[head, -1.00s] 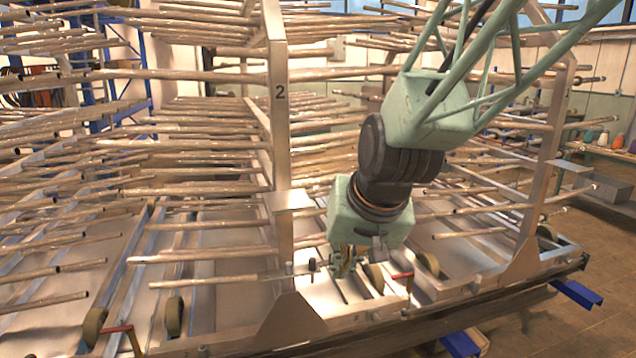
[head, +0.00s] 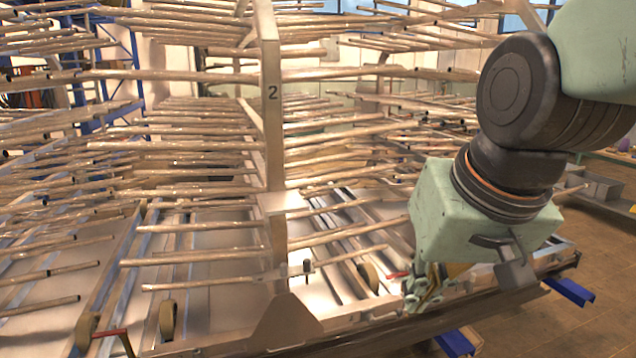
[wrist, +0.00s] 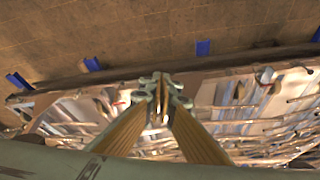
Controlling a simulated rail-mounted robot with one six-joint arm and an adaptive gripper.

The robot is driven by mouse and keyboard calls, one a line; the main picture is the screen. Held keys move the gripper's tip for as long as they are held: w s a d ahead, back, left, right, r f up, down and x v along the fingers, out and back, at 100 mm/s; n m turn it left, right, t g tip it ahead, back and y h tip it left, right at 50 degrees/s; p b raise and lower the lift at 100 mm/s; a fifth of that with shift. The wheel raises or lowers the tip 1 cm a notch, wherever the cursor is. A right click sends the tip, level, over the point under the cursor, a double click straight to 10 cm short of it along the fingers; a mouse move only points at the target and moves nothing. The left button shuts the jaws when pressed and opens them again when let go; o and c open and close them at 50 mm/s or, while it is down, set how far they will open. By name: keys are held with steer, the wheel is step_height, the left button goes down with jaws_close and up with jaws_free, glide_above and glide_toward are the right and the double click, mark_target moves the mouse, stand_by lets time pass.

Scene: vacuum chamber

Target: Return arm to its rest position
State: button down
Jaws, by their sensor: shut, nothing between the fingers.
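My gripper (head: 424,290) hangs below my green wrist block at the right of the head view, in front of the rack's lower right part. It points down and holds nothing. In the wrist view its two yellow fingers (wrist: 160,95) meet at the tips, shut. Behind the tips lies the front edge of the metal rack frame (head: 420,318), seen from above in the wrist view. My arm covers the right end of the rack in the head view.
A rack post marked 2 (head: 271,130) stands left of my arm, with many metal rods sticking out. A red handle (head: 397,275) sits close behind my gripper. Blue supports (head: 573,292) stick out at the rack's front. Brown floor (head: 590,325) is clear at the right.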

steer(key=s+d, duration=0.3)
steer(key=s, duration=0.5)
steer(key=s+d+r+h, duration=0.1)
steer(key=s+d, duration=0.2)
steer(key=s, duration=0.4)
steer(key=shift+s+d+r+g, duration=0.15)
steer(key=shift+s+d+g, duration=0.1)
steer(key=shift+s+g, duration=0.1)
